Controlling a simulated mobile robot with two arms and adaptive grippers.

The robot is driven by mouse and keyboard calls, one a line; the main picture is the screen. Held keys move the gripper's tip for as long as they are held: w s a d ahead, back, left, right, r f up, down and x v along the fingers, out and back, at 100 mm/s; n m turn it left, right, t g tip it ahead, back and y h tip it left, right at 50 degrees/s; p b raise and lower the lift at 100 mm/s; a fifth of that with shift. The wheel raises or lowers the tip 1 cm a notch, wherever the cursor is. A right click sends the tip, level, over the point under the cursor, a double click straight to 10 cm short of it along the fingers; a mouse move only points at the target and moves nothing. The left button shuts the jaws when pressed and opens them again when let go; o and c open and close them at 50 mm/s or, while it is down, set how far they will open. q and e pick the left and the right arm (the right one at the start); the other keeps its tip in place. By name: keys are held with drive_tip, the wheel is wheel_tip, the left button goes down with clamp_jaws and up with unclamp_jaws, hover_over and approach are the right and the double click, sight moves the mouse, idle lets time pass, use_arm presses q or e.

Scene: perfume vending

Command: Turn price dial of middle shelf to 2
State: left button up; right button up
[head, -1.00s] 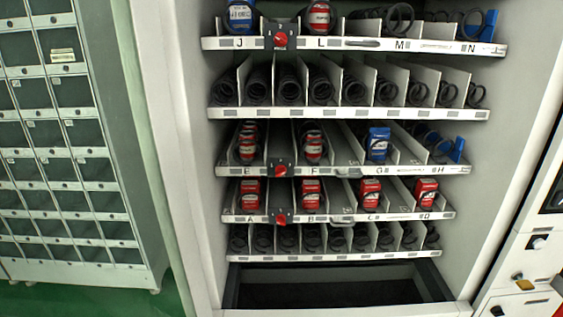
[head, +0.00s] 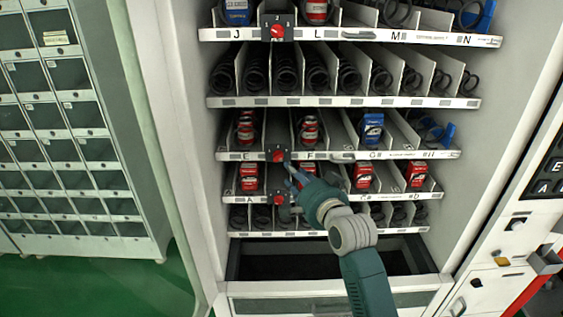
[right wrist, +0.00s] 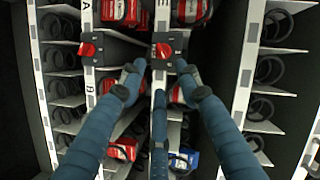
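The middle shelf's price dial (head: 278,155) is a red knob on a black plate at the shelf's front edge, between labels E and F. In the right wrist view, this red dial (right wrist: 164,50) lies just beyond the fingertips, roughly between them. My right gripper (head: 289,168) is just right of and below the dial in the head view. I cannot tell whether a fingertip touches the dial plate. My left gripper is not in view.
Another red dial (head: 278,198) sits on the shelf below, close to my right gripper. It also shows in the right wrist view (right wrist: 88,49). A top-shelf dial (head: 277,31) is well above. Red cans (head: 308,130) and a blue box (head: 372,128) stand on the middle shelf.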

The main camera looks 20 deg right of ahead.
sight(278, 157)
drive_tip(key=p+x, duration=0.3)
drive_tip(key=x, duration=0.7)
drive_tip(key=shift+w, duration=0.2)
drive_tip(key=shift+f, duration=0.1)
drive_tip(key=shift+c, duration=0.2)
clamp_jaws()
